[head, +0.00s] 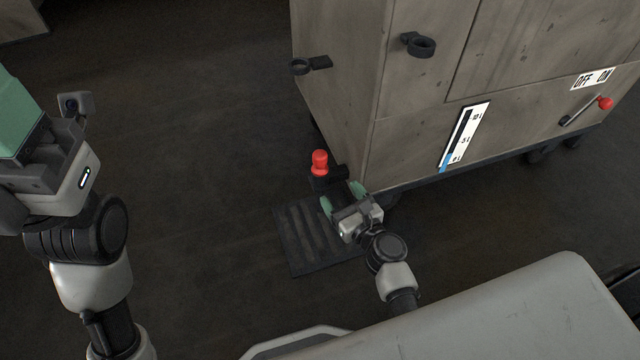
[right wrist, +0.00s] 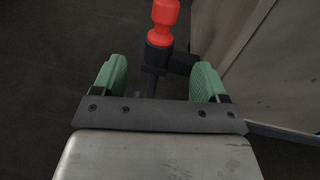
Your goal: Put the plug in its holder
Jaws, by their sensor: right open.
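The red plug (head: 320,162) stands upright on a black pipe fitting low beside the machine's corner. It also shows in the right wrist view (right wrist: 163,22), at the top, beyond the fingertips. My right gripper (head: 343,192) is open and empty just in front of it; its green fingers (right wrist: 158,80) stand apart to either side, not touching the plug. Two black ring brackets are on the machine: one on the left side (head: 301,66), one on the front (head: 418,46). I cannot tell which is the plug's holder. My left gripper (head: 16,115) is at the left edge, its fingertips cut off.
The grey machine (head: 410,100) fills the upper right, with a level gauge (head: 464,137) and a red-knobbed lever (head: 604,103) under an OFF/ON label. A dark floor grate (head: 300,245) lies under my right gripper. The floor to the left is clear.

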